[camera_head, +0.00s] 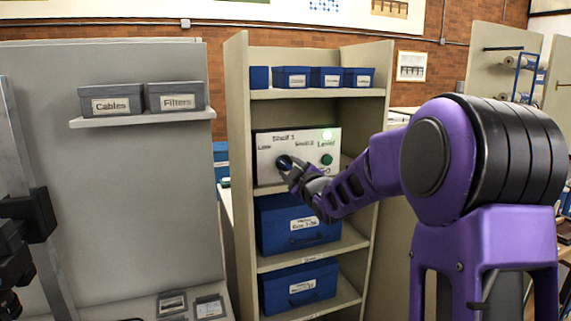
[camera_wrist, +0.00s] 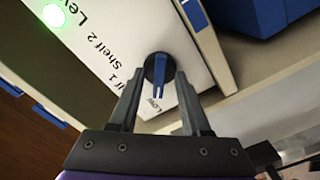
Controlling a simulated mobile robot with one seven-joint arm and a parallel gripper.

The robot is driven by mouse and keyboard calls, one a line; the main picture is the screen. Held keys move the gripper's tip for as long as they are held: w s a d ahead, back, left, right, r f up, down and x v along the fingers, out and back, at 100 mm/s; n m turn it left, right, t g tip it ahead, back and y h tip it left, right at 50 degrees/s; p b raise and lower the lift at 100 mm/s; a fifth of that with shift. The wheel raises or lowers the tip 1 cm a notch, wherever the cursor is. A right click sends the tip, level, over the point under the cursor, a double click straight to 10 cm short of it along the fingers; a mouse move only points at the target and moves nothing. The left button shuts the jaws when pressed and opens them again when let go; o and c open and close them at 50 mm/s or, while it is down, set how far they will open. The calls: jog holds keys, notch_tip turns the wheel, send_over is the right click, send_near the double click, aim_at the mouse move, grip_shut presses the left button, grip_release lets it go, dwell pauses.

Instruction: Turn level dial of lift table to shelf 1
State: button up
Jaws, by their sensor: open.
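The level dial (camera_wrist: 157,72) is a dark round knob with a blue pointer, set in a white control panel (camera_wrist: 100,45). In the wrist view the pointer lies toward the "Low" mark. "Shelf 1" and "Shelf 2" are printed around the dial. My gripper (camera_wrist: 157,85) is open, with one finger on each side of the dial's blue pointer; I cannot tell whether the fingers touch it. In the head view the panel (camera_head: 264,160) stands in the shelf unit, and my gripper (camera_head: 290,170) is at the dial (camera_head: 284,162), partly covering it.
A green light (camera_head: 327,135) glows above a green button (camera_head: 326,159) on the panel. Blue boxes (camera_head: 292,77) stand above, and larger blue boxes (camera_head: 285,225) below. Grey "Cables" (camera_head: 111,101) and "Filters" (camera_head: 175,97) boxes sit on a shelf at left.

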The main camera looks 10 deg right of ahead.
jog(key=shift+w, duration=0.15)
jog(key=shift+c, duration=0.3)
grip_shut()
jog(key=shift+m, duration=0.4)
jog(key=m, duration=0.3)
jog(key=shift+m+b, duration=0.35)
jog(key=shift+m, duration=0.05)
jog(key=m, duration=0.5)
jog(key=shift+r+p, duration=0.1)
jog(key=shift+p, duration=0.2)
